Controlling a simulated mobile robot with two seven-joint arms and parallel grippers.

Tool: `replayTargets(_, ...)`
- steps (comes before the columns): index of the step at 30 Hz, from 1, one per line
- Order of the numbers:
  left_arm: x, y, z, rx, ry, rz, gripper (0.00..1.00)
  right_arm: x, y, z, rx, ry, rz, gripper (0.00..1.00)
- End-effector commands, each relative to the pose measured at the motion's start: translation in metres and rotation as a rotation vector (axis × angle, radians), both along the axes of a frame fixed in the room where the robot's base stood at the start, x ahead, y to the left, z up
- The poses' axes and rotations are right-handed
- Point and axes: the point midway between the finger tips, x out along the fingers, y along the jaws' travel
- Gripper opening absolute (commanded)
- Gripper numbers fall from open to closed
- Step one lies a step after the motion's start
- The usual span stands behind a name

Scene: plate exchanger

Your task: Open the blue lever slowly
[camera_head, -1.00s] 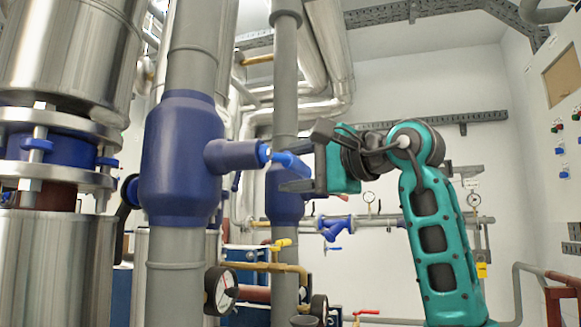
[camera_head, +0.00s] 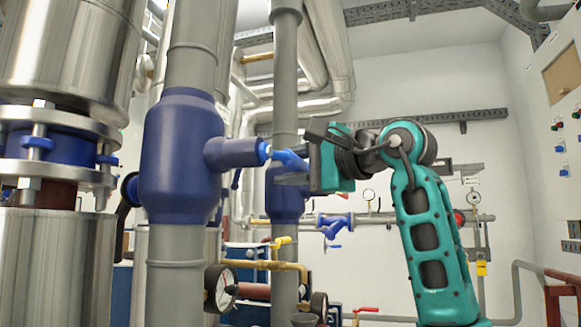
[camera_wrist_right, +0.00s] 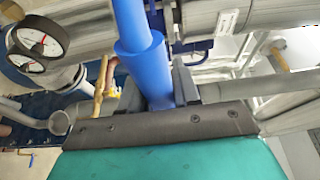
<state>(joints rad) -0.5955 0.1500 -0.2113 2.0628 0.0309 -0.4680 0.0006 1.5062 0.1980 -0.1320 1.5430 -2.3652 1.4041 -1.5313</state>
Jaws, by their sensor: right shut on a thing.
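The blue lever (camera_head: 287,158) sticks out from the stem of the dark blue valve (camera_head: 182,155) on the grey vertical pipe. My right gripper (camera_head: 290,167) comes in from the right and is shut on the lever. In the right wrist view the bright blue lever (camera_wrist_right: 143,55) runs between the two dark fingers of the right gripper (camera_wrist_right: 160,88). The lever's far end is hidden by the gripper. My left gripper is not in view.
A second grey pipe (camera_head: 286,80) stands just behind the lever. Pressure gauges (camera_head: 221,289) and a yellow pipe (camera_head: 270,265) lie below. A steel flanged vessel (camera_head: 50,260) is at left. A control panel (camera_head: 555,120) is on the right. Open room lies right of the arm.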

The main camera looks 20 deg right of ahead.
Motion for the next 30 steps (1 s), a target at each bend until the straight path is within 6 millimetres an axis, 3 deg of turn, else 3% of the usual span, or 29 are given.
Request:
replayTargets(9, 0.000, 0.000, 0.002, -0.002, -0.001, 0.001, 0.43, 0.000, 0.000, 0.001, -0.002, -0.002, -0.002, 0.00)
replayTargets(16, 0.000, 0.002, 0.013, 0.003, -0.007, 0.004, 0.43, -0.001, -0.003, 0.013, -0.034, -0.052, -0.013, 0.00)
replayTargets(30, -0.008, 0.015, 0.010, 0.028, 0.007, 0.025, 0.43, -0.002, 0.000, 0.021, -0.097, -0.152, -0.002, 0.00)
